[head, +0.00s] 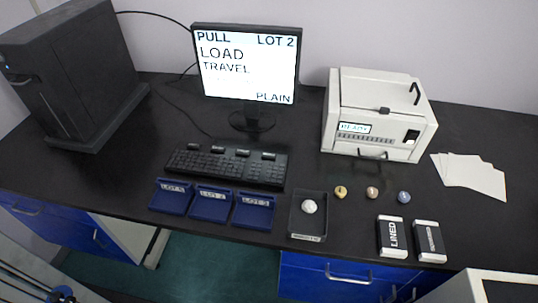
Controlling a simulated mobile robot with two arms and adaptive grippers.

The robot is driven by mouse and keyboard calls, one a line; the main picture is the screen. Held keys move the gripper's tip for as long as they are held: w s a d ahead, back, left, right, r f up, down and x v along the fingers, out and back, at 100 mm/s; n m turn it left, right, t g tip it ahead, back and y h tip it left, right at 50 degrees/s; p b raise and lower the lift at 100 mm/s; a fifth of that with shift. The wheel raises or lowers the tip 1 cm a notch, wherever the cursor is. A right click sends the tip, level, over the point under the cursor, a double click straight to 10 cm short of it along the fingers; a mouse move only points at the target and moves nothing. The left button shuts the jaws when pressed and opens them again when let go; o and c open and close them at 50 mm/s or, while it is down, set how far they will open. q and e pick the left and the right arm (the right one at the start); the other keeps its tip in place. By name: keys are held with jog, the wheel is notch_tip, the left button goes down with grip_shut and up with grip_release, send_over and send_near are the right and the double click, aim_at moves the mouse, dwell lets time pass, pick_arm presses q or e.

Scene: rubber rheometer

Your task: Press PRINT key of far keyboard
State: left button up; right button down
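A black keyboard (228,170) lies on the dark bench in front of the monitor. Several larger raised dark keys stand along its back edge, among them one at the left (193,147) and one at the right (268,156). Their labels are too small to read, so I cannot tell which one is PRINT. The monitor (246,65) shows PULL, LOT 2, LOAD, TRAVEL and PLAIN.
Blue lot trays (212,211) and a black tray (295,222) with a white ball stand in front of the keyboard. A white machine (350,146), coloured knobs (372,193), two labelled boxes (391,253) and white sheets (480,181) are at right. A black cabinet (80,70) stands left.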

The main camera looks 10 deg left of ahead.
pick_arm(q)
grip_shut()
dwell(1.0)
